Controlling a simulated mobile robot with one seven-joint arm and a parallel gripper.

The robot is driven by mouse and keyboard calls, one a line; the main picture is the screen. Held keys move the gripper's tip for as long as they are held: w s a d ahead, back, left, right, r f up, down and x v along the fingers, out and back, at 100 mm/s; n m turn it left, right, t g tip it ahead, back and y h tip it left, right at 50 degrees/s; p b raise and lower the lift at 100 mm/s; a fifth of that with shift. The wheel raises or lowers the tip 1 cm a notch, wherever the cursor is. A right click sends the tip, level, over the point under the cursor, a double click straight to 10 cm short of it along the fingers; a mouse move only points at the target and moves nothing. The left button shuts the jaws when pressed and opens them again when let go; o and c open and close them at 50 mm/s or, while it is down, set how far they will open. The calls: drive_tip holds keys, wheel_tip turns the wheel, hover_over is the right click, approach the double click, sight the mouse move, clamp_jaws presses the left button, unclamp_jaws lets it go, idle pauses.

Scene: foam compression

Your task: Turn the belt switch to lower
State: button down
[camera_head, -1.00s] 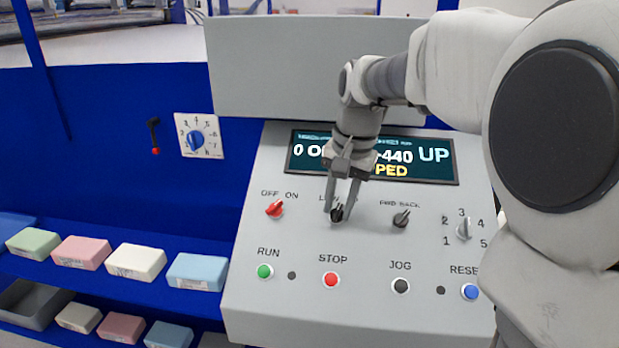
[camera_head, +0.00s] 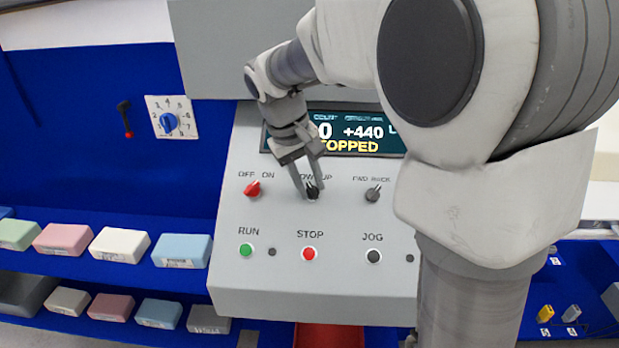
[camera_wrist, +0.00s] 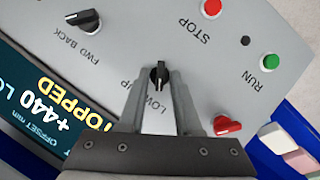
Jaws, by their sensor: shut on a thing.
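The belt switch (camera_head: 313,193) is a black knob on the grey sloped panel, under a label reading LOW/UP that is partly covered. My gripper (camera_head: 306,188) reaches down from above with a finger on either side of it. In the wrist view, the black knob (camera_wrist: 158,76) sits between the fingertips, and the gripper is shut on it.
A red OFF/ON switch (camera_head: 252,189) is left of the belt switch, and a FWD/BACK switch (camera_head: 373,194) is right. RUN (camera_head: 246,250), STOP (camera_head: 309,254) and JOG (camera_head: 373,256) buttons lie below. Several foam blocks (camera_head: 119,245) sit on blue shelves at left. My arm covers the panel's right side.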

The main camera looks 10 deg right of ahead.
drive_tip(key=shift+a+n+h, duration=0.1)
drive_tip(key=shift+n+h, duration=0.2)
drive_tip(key=shift+n, duration=0.3)
drive_tip(key=c, duration=0.9)
unclamp_jaws()
drive_tip(key=p+v, duration=0.1)
drive_tip(key=v, duration=1.6)
drive_tip(key=shift+s+a+r+p, duration=0.15)
drive_tip(key=shift+a+p, duration=0.05)
drive_tip(key=shift+p, duration=0.1)
drive_tip(key=s+d+f+m+t+y, duration=0.1)
drive_tip(key=s+d+f, duration=0.1)
drive_tip(key=s, duration=0.4)
drive_tip(key=s+d+f+m+t+y, duration=0.1)
drive_tip(key=s+d+f+t, duration=0.1)
drive_tip(key=s+f, duration=0.3)
drive_tip(key=s+d+f+m+t+y, duration=0.1)
drive_tip(key=s+f, duration=0.3)
drive_tip(key=s, duration=0.4)
drive_tip(key=shift+d+f+t+y, duration=0.15)
drive_tip(key=shift+d+t+y, duration=0.15)
drive_tip(key=shift+d, duration=0.3)
